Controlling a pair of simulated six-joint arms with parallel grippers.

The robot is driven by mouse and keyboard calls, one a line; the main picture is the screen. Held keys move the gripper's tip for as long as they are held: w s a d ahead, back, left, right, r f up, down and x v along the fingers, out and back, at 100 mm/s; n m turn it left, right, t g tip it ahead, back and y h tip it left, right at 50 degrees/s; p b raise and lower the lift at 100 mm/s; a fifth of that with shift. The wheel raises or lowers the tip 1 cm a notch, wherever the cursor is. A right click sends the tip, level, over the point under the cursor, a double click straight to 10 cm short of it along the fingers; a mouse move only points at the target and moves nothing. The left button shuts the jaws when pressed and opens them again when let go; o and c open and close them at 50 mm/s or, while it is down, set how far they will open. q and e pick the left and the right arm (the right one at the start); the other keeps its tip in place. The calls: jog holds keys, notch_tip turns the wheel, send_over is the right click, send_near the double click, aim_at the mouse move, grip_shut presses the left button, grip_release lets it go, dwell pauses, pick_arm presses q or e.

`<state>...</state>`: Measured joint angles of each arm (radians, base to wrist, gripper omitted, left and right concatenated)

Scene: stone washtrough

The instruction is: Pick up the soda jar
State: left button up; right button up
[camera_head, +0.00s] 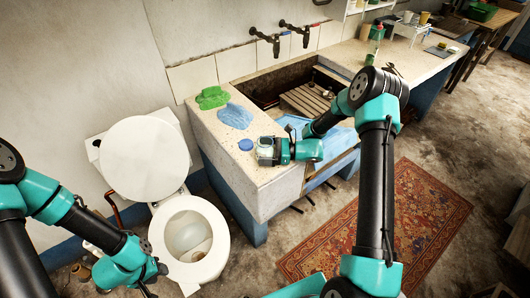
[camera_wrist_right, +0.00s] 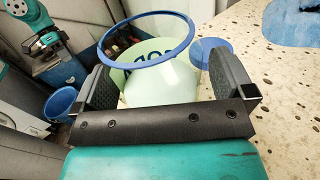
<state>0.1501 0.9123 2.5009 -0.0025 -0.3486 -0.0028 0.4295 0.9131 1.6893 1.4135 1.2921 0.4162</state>
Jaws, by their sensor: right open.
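The soda jar (camera_wrist_right: 158,78) is pale, with a blue rim and dark lettering, and its top is open. In the right wrist view it sits between the two fingers of my right gripper (camera_wrist_right: 165,82), which is open around it. I cannot tell if either finger touches it. In the head view my right gripper (camera_head: 266,151) is at the stone counter's front left part and the jar is mostly hidden. A round blue lid (camera_head: 246,144) lies flat beside it; it also shows in the wrist view (camera_wrist_right: 213,50). My left gripper (camera_head: 152,277) is low, near the toilet, its jaws unclear.
A green cloth (camera_head: 212,97) and a blue cloth (camera_head: 235,116) lie on the counter (camera_head: 205,125) behind the jar. The trough (camera_head: 270,84) opens to the right, with a wooden rack (camera_head: 305,101) inside. A toilet (camera_head: 188,240) stands to the left. A green bottle (camera_head: 375,42) stands farther back.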

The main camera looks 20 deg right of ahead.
jog(key=c, duration=1.1)
jog(key=shift+o, duration=0.2)
jog(key=shift+r, duration=0.1)
jog(key=shift+r, duration=0.65)
notch_tip(320, 180, up, 2)
jog(key=shift+r, duration=0.2)
jog(key=s+a, duration=0.3)
jog(key=s, duration=0.4)
jog(key=s+a+r, duration=0.1)
jog(key=s+a, duration=0.2)
jog(key=s, duration=0.4)
jog(key=shift+s, duration=0.4)
notch_tip(320, 180, up, 6)
jog(key=m+t+h, duration=1)
jog(key=h, duration=0.1)
send_over(256, 143)
jog(key=s, duration=0.1)
jog(key=shift+a+f, duration=0.15)
jog(key=shift+a, duration=0.25)
